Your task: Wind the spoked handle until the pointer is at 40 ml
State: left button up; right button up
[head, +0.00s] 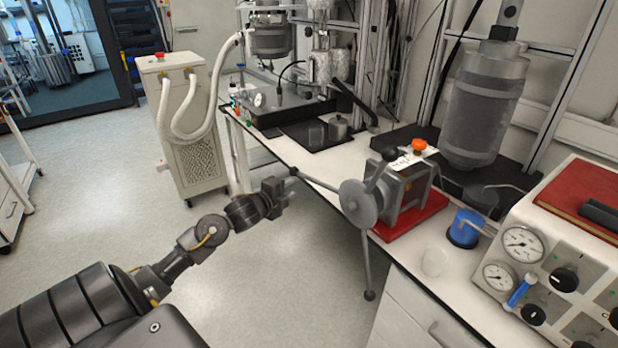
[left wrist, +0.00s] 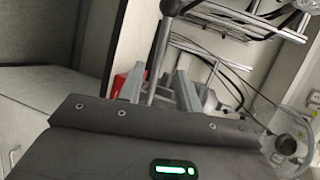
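The spoked handle (head: 358,204) is on the left side of a grey pump-like device (head: 408,190) on a red base. One spoke points down past the bench edge, one points toward my left gripper, and one rises to a dark ball knob (head: 390,154). My left gripper (head: 290,184) is at the outer end of the left-pointing spoke. In the left wrist view its two fingers (left wrist: 158,80) stand apart, with a spoke (left wrist: 160,50) between them and gaps showing beside it. The pointer and the 40 ml mark cannot be made out. My right gripper is not in view.
A blue cup-like container (head: 465,229) and a gauge panel (head: 540,262) stand right of the device on the white bench (head: 345,155). A clear round item (head: 434,262) lies near the front edge. A hosed cabinet (head: 190,130) stands behind; floor left of the bench is free.

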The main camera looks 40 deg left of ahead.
aim_at(308, 179)
pick_arm(q)
jog(key=p+x, duration=0.1)
jog(key=x, duration=0.9)
jog(key=shift+w+p, duration=0.35)
jog(key=shift+w, duration=0.05)
jog(key=shift+c, duration=0.4)
grip_shut()
